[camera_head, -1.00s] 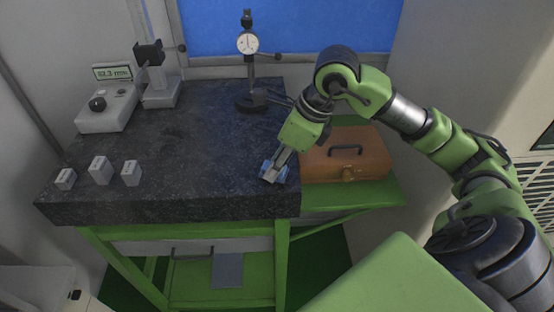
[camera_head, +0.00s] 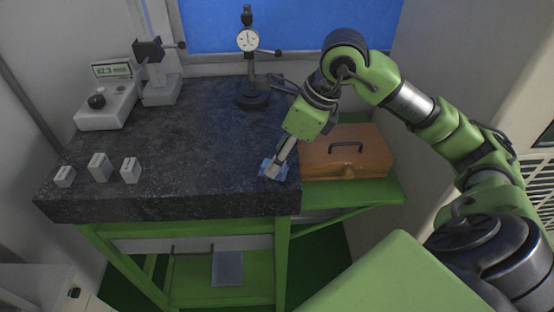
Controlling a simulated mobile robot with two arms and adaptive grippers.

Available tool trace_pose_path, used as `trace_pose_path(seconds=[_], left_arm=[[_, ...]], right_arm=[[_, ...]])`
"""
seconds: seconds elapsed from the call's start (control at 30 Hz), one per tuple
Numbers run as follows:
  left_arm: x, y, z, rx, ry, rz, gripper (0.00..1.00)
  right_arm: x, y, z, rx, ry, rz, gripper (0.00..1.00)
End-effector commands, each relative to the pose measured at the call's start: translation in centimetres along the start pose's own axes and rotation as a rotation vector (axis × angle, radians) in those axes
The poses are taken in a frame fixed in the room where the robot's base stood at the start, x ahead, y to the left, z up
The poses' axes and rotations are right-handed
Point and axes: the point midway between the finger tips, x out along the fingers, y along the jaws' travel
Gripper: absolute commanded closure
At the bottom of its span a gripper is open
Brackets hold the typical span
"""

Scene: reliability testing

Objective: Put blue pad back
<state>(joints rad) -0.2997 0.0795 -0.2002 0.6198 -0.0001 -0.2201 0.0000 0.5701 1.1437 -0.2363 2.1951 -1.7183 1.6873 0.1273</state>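A small blue pad (camera_head: 264,165) lies on the dark granite slab near its front right corner. My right gripper (camera_head: 275,169) points down over the pad from the upper right, and its fingertips cover much of the pad. The fingers look close together. I cannot tell whether they grip the pad, touch it or are just above it. My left gripper is not in view.
Several small grey blocks (camera_head: 99,167) stand at the slab's front left. A dial gauge stand (camera_head: 252,98) and a digital readout device (camera_head: 107,103) stand at the back. A brown wooden case (camera_head: 345,158) is right of the slab. The slab's middle is clear.

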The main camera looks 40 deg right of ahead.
Motion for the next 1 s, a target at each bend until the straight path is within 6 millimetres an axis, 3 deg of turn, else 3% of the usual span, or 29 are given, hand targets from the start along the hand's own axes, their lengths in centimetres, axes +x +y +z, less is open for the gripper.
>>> trace_pose_path(seconds=[0.2,0.4,0.63,1.0], left_arm=[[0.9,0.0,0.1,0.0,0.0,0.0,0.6],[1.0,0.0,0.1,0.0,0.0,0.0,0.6],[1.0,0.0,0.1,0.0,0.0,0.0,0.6],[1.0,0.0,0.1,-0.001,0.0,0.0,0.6]], right_arm=[[-4.9,-0.1,0.0,-0.001,-0.005,-0.006,0.54],[-8.2,0.0,0.1,0.0,-0.004,-0.003,0.54],[-9.8,0.0,0.0,-0.001,-0.002,-0.001,0.54],[-9.9,0.0,-0.1,-0.001,0.0,0.0,0.54]])
